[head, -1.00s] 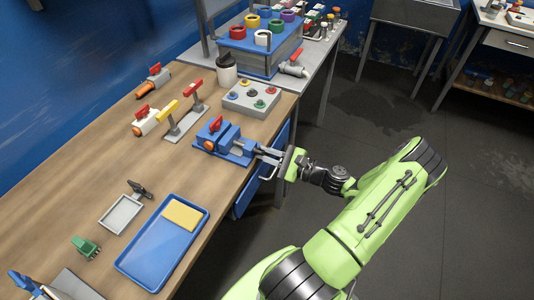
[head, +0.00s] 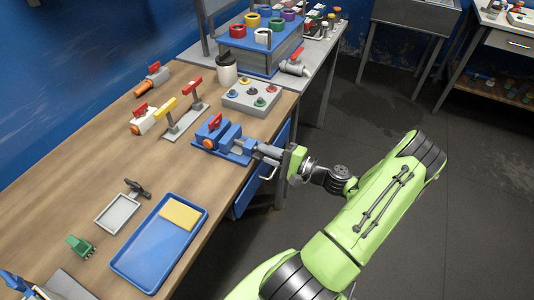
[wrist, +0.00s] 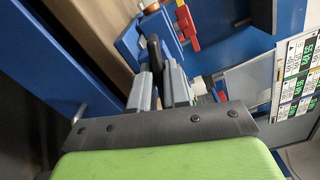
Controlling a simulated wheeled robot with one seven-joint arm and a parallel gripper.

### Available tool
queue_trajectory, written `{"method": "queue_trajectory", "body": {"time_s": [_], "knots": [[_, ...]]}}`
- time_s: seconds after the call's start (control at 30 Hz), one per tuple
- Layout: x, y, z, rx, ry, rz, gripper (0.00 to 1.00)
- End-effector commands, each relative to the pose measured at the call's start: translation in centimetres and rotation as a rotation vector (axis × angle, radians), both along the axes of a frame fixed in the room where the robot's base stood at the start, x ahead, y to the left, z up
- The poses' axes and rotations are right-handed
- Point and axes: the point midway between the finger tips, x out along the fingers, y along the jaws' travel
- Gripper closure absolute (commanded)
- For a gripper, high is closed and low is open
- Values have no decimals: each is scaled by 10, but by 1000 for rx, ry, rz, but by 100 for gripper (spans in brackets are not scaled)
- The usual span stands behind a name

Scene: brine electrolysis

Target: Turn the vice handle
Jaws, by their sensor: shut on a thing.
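The blue vice (head: 226,142) is at the right edge of the wooden bench, with a red part on its top. In the wrist view the vice (wrist: 128,45) is at the top, and its dark handle (wrist: 155,52) runs down between my fingers. My gripper (head: 262,153) reaches in from the right at the bench edge. In the wrist view my gripper (wrist: 163,82) is shut on the vice handle, with one grey finger on each side. The lower end of the handle is hidden between the fingers.
A button box (head: 251,97) and a stand with red and yellow levers (head: 184,122) are behind the vice. A blue tray (head: 160,243) with a yellow block lies nearer on the wooden bench (head: 70,175).

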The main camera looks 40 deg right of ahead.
Motion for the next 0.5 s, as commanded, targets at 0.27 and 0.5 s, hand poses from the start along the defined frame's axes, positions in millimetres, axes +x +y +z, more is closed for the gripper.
{"method": "queue_trajectory", "body": {"time_s": [0.27, 0.5], "knots": [[-1, 1, -1, -9, 1, 2, 100], [-1, 1, -1, -8, 1, 2, 75]]}}
